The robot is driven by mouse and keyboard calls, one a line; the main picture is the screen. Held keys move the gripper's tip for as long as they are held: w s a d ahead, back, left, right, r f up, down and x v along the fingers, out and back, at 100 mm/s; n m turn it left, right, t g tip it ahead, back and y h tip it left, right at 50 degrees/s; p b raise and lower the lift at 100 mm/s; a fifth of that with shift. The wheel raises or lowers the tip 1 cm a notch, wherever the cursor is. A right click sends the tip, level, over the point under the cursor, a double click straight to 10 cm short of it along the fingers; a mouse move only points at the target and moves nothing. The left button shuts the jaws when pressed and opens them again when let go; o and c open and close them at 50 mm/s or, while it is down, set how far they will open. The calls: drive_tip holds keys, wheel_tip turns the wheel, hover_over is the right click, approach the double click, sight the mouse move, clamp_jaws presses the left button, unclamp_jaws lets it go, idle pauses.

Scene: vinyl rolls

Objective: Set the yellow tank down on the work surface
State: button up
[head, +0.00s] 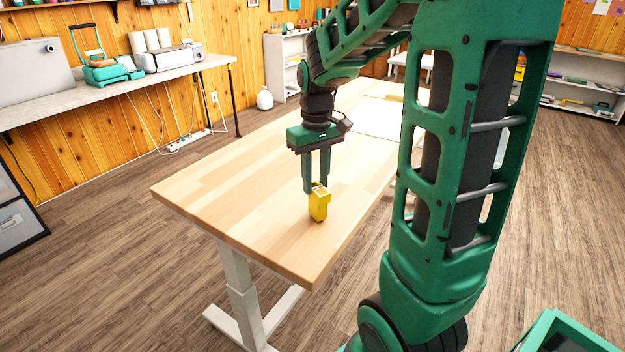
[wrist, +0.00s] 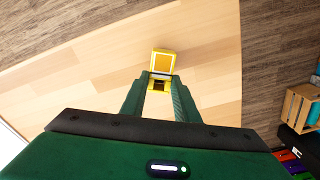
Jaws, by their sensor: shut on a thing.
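The yellow tank (head: 319,205) is a small boxy yellow piece at the fingertips of my gripper (head: 317,188). My gripper points down over the wooden work surface (head: 225,195) and is shut on the tank's top part. The tank looks upright, with its lower end at or just above the tabletop; I cannot tell whether it touches. In the wrist view the yellow tank (wrist: 163,64) sits between and beyond the two fingertips (wrist: 160,88), with the pale wood behind it. Parts of the tank between the fingers are hidden.
The tabletop around the tank is clear, with its near corner (head: 312,285) close by. A white sheet or board (head: 375,118) lies farther back on the table. A side bench (head: 110,88) with machines stands along the left wall. In the wrist view a wooden crate (wrist: 298,107) shows at right.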

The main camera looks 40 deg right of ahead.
drive_tip(key=shift+f, duration=0.1)
drive_tip(key=o, duration=2.3)
drive_tip(key=shift+r, duration=4.5)
